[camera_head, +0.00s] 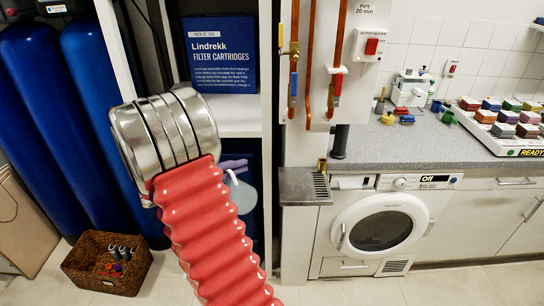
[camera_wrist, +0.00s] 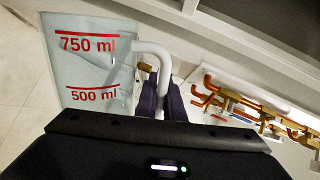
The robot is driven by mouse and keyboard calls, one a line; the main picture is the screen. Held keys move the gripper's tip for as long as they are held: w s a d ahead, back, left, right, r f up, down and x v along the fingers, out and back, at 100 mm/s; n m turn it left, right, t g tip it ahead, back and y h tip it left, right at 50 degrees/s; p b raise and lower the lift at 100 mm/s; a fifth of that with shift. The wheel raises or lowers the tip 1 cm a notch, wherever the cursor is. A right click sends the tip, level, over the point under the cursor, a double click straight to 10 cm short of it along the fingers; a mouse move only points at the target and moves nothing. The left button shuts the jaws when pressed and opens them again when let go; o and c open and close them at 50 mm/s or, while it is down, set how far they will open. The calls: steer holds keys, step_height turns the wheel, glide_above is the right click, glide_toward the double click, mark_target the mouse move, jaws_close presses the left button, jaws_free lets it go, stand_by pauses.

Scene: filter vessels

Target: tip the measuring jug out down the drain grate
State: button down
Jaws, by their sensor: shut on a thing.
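The measuring jug (camera_wrist: 90,70) is a pale translucent vessel with red 750 ml and 500 ml marks in the wrist view. My gripper (camera_wrist: 164,100) has its dark purple fingers shut on the jug's white handle (camera_wrist: 152,48). The marks read nearly level, so the jug looks close to upright from here. In the head view only part of the jug (camera_head: 243,194) shows beside my red arm, in front of the shelf unit. The drain grate (camera_head: 321,187) is a slotted strip on a small grey ledge, to the right of the jug.
A brass fitting (camera_head: 322,164) stands at the ledge. Copper pipes (camera_head: 309,60) with valve levers run down the wall above. A washing machine (camera_head: 380,228) is right of the ledge, a wicker basket (camera_head: 107,262) on the floor at left. The floor in front is clear.

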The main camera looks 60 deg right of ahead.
steer(key=w+a+f+n+t+h, duration=0.1)
steer(key=w+a+f+n+t, duration=0.3)
steer(key=w+a, duration=0.55)
steer(key=w+a+f+n+t+y, duration=0.1)
steer(key=a+f+t, duration=0.3)
steer(key=a, duration=0.6)
steer(key=w+a+f+n+t+y, duration=0.1)
steer(key=a+f+n+t, duration=0.3)
steer(key=a, duration=0.7)
steer(key=w+a+f+n+t+y, duration=0.1)
steer(key=w+a+f+n+t, duration=0.2)
steer(key=a, duration=0.7)
steer(key=shift+w+a+f+t, duration=0.3)
steer(key=shift+a+f+t, duration=0.15)
steer(key=shift+f, duration=0.45)
